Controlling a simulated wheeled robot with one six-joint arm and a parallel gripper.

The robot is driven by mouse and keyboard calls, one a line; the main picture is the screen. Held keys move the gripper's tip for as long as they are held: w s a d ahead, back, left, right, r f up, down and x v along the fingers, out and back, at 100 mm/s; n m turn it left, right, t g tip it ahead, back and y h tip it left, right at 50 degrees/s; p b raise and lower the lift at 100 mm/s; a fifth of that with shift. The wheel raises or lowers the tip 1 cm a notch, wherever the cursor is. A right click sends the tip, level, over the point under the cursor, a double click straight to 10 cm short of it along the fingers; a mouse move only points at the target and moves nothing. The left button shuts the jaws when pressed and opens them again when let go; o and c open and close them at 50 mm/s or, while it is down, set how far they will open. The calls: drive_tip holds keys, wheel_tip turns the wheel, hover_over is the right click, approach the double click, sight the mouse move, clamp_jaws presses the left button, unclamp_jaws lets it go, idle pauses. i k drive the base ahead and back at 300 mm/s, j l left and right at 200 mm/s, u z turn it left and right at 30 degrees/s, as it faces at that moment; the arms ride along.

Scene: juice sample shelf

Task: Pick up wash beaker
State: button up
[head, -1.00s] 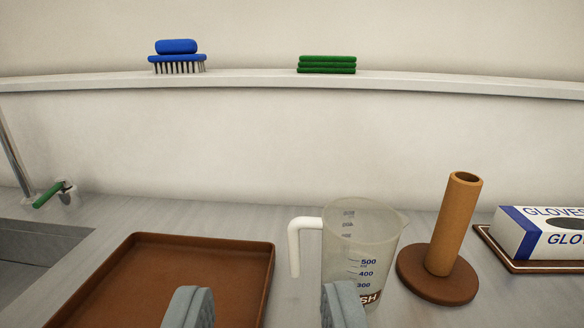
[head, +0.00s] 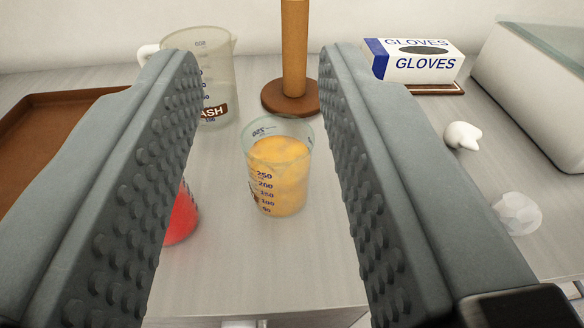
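The wash beaker (head: 219,82) is a clear, empty-looking jug with a white handle and a dark label ending in "ASH". It stands upright on the counter at the upper left, partly hidden behind my left finger. My gripper (head: 258,75) is open, its two grey studded fingers wide apart and nothing held between them. A smaller beaker of orange liquid (head: 280,175) stands upright in the gap seen between the fingers, nearer than the wash beaker.
A red item (head: 182,218) is partly hidden by the left finger. A brown post on a round base (head: 291,98), a glove box (head: 415,62), a brown tray (head: 40,125), a white lump (head: 462,135), a crumpled clear piece (head: 518,213) and a large pale box (head: 535,90) stand around.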

sight(277, 148)
drive_tip(key=k, duration=0.9)
